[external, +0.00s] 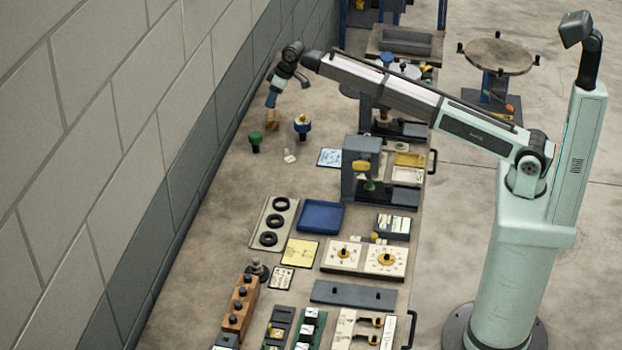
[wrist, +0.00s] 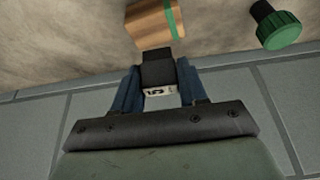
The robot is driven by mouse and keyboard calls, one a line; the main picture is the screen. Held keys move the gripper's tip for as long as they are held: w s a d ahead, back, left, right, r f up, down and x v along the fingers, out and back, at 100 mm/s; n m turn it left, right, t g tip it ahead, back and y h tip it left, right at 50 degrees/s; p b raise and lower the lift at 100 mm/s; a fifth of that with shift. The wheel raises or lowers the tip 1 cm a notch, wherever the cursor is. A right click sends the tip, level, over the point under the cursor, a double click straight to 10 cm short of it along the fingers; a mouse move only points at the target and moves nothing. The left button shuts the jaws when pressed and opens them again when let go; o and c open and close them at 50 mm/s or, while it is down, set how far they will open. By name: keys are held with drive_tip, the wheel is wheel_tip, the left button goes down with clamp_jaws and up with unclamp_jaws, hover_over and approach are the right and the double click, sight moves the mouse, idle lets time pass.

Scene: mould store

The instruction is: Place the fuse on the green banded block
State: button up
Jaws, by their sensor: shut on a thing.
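The green banded block is wooden, with a green stripe near one end. It shows at the top of the wrist view (wrist: 155,24) and by the wall in the external view (external: 272,121). My gripper (wrist: 158,78) has blue fingers shut on the fuse (wrist: 157,68), a dark piece with a white marked label. In the external view my gripper (external: 271,100) points down close above the block. The fuse cannot be made out there. Whether the fuse touches the block cannot be told.
A green knob (external: 255,141) stands close by and shows in the wrist view (wrist: 277,25). A blue-based knob (external: 302,127) and a small white piece (external: 289,156) are nearby. The grey block wall (external: 190,90) is close on the left. Bench around the block is mostly bare.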

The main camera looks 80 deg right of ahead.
drive_tip(key=shift+f, duration=1.8)
drive_tip(key=o, duration=1)
drive_tip(key=shift+f, duration=0.1)
drive_tip(key=shift+o, duration=0.2)
drive_tip(key=v, duration=1.2)
